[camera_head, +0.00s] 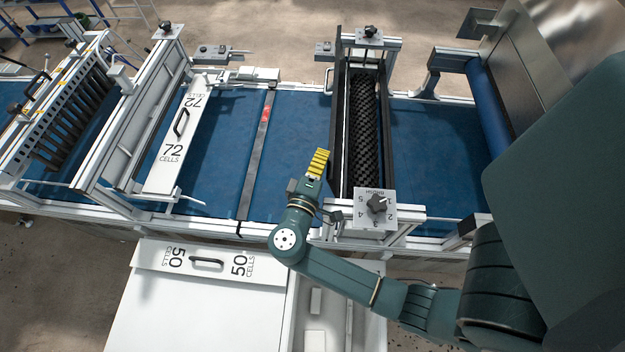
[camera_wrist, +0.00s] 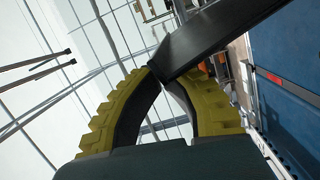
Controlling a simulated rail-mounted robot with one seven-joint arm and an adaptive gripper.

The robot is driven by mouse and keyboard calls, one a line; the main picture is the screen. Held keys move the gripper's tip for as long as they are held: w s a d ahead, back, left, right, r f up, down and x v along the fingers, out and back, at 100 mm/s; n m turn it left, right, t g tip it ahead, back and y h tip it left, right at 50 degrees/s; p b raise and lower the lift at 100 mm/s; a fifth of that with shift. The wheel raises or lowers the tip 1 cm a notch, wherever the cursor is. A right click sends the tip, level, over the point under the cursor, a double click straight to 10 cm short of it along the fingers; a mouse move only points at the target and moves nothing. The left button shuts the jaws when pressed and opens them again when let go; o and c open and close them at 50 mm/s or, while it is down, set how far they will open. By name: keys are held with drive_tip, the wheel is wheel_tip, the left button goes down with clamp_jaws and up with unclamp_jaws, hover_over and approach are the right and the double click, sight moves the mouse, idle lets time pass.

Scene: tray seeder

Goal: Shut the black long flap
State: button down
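The black long flap (camera_head: 337,135) looks like the narrow dark plate along the left side of the black bristled roller (camera_head: 363,130), standing steeply over the blue belt. My gripper (camera_head: 321,158), with yellow ribbed fingers, is just left of the flap's near half. In the wrist view, the fingertips of my gripper (camera_wrist: 155,73) come together, with an empty gap lower between the fingers. A long dark bar, seemingly the flap (camera_wrist: 215,38), runs from the fingertips to the upper right. I cannot tell whether the fingertips touch it.
A dial box (camera_head: 376,207) stands at the roller's near end. A dark strip with a red mark (camera_head: 257,150) crosses the blue belt (camera_head: 222,140) to the left. A white "72 cells" plate (camera_head: 176,140) lies further left, and a "50 cells" plate (camera_head: 207,262) in front.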

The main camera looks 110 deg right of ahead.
drive_tip(key=b+v, duration=0.1)
drive_tip(key=v, duration=0.7)
drive_tip(key=shift+s+f, duration=0.2)
drive_tip(key=shift+a, duration=0.15)
